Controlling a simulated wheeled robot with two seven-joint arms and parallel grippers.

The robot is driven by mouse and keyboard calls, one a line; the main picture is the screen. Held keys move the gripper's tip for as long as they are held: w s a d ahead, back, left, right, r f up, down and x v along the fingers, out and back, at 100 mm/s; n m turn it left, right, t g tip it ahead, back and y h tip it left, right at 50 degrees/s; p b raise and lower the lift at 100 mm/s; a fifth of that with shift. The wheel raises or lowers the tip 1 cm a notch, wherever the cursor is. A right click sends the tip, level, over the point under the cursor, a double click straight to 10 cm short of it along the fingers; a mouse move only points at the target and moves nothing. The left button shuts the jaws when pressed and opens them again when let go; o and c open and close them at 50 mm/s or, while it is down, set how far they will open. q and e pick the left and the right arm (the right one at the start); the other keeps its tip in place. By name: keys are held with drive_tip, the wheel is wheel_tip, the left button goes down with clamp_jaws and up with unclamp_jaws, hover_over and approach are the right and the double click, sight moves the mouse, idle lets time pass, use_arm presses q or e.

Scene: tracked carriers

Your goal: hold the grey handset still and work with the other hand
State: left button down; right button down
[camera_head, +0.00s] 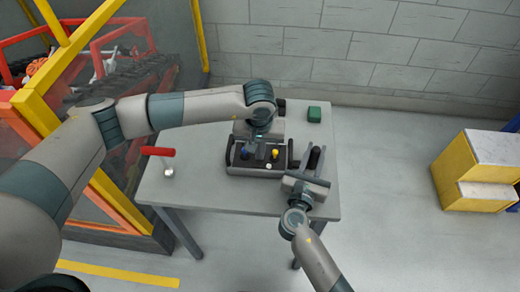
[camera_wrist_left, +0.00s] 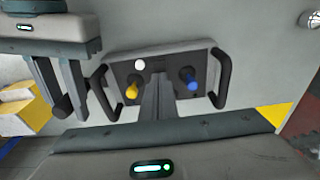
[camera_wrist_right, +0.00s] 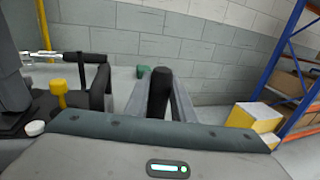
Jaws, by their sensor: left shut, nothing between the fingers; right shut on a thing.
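The grey handset (camera_head: 258,171) lies on the table with a blue stick (camera_head: 245,153), a yellow stick (camera_head: 275,153) and a white button (camera_head: 268,166) on its dark face. Black loop handles are at both ends (camera_wrist_left: 222,80). My left gripper (camera_head: 259,148) is shut and empty over the handset; in the left wrist view its closed fingers (camera_wrist_left: 158,97) point between the two sticks. My right gripper (camera_head: 315,160) is shut on an upright black bar (camera_wrist_right: 160,92), just right of the handset's right handle (camera_wrist_right: 100,86). I cannot tell whether the bar joins the handset.
A green block (camera_head: 314,114) is at the back right. A yellow-framed cage stands left, yellow boxes (camera_head: 470,170) right. The table front is clear.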

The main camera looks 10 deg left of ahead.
use_arm(q)
drive_tip(key=shift+s, duration=0.55)
drive_tip(key=shift+r, duration=0.15)
wheel_tip(320, 180, up, 14)
drive_tip(key=s, duration=0.1)
drive_tip(key=shift+s, duration=0.35)
drive_tip(key=shift+w, duration=0.1)
idle(0.3)
drive_tip(key=shift+w, duration=0.65)
hover_over(259, 163)
drive_tip(key=w, duration=0.2)
drive_tip(key=f, duration=1.2)
drive_tip(key=shift+s+f, duration=0.1)
drive_tip(key=shift+s, duration=0.15)
drive_tip(key=shift+w+f, duration=0.15)
drive_tip(key=shift+f, duration=0.8)
